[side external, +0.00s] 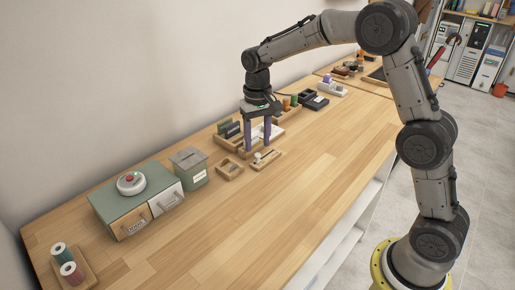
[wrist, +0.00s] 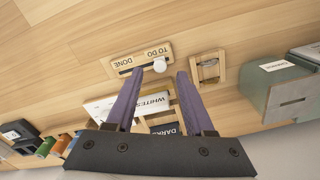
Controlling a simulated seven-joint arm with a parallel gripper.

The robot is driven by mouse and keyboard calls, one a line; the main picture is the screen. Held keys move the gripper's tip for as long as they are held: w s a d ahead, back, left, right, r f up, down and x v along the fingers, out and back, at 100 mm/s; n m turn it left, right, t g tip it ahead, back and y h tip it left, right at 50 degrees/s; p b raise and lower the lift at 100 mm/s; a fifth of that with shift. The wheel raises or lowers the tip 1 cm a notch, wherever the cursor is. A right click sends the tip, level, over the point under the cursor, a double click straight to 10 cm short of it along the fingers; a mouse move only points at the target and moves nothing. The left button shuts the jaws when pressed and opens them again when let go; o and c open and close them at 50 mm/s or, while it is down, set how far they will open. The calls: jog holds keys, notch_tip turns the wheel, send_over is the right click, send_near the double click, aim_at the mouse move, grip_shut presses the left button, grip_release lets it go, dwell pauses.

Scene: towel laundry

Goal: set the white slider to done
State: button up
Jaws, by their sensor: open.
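The white slider knob (wrist: 160,66) sits at the TO DO end of its slot in a small wooden board (wrist: 113,68). In the wrist view the DONE label is on the left of the board and TO DO on the right. In the side view the knob (side external: 257,156) and the board (side external: 270,159) are on the table just below my gripper. My gripper (side external: 258,148) points down, open and empty. In the wrist view the fingertips of my gripper (wrist: 157,73) are on either side of the knob, with a gap to each; I cannot tell their exact height.
A small wooden tray (side external: 230,169) stands beside the board. A wooden holder with cards marked WHITES (wrist: 152,101) and DARKS (wrist: 166,130) is close behind my fingers. A green box (side external: 190,167) and a drawer unit (side external: 117,211) stand further left. The front table is clear.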

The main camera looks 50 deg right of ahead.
aim_at(258, 157)
jog(key=shift+f, duration=1.5)
grip_shut()
jog(key=shift+r, duration=0.1)
